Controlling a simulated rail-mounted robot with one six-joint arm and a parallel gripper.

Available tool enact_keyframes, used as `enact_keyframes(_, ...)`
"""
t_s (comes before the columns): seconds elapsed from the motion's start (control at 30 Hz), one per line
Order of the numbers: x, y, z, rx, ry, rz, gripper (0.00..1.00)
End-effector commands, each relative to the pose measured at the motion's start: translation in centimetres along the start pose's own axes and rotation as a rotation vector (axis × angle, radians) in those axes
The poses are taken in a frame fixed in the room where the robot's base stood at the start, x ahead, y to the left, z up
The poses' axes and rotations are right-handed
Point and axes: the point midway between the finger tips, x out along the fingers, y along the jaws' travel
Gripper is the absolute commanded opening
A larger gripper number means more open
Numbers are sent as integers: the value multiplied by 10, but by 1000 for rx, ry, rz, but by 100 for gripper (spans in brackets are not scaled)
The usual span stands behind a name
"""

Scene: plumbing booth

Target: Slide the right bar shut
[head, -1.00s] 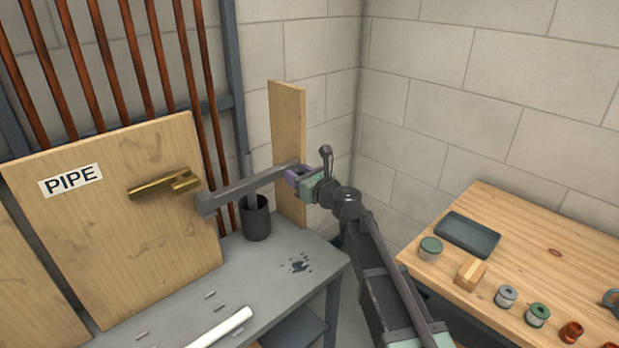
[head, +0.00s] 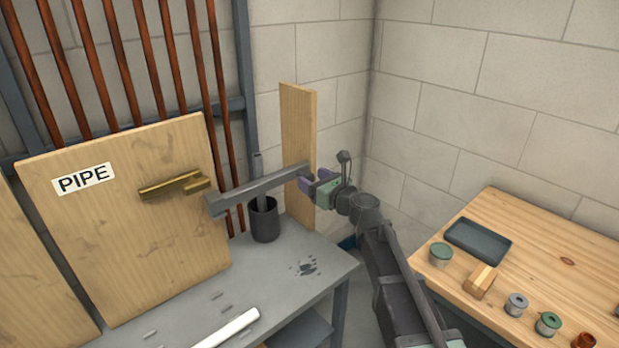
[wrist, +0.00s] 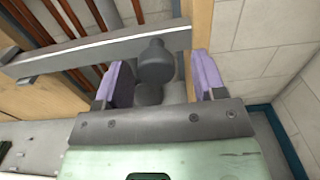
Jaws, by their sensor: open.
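The right bar (head: 255,190) is a long grey flat bar in the head view. Its left end is close to the right end of a brass piece (head: 172,186) on the PIPE door; I cannot tell if they touch. Its right end passes in front of an upright wooden post (head: 297,130). The wrist view shows the bar (wrist: 90,52) ahead, with a dark round knob (wrist: 155,62) near its right end. My gripper (head: 316,184) is at that end. Its purple fingers are open, one on each side of the knob, apart from it in the wrist view (wrist: 161,72).
A dark cup (head: 264,222) stands on the grey bench (head: 275,275) below the bar. A white pipe (head: 228,328) lies at the bench front. Copper pipes (head: 170,70) stand behind the door. A wooden table (head: 560,260) with a tray and several small items is at right.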

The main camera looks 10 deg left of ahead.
Motion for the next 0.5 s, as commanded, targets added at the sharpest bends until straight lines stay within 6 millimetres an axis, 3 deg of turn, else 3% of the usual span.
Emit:
enact_keyframes(0.1,-34,2,0,0,0,-3,64)
enact_keyframes(0.23,-65,1,0,0,0,-4,64)
enact_keyframes(0.33,-80,0,0,0,0,-4,64)
enact_keyframes(0.5,-87,0,0,0,0,-2,64)
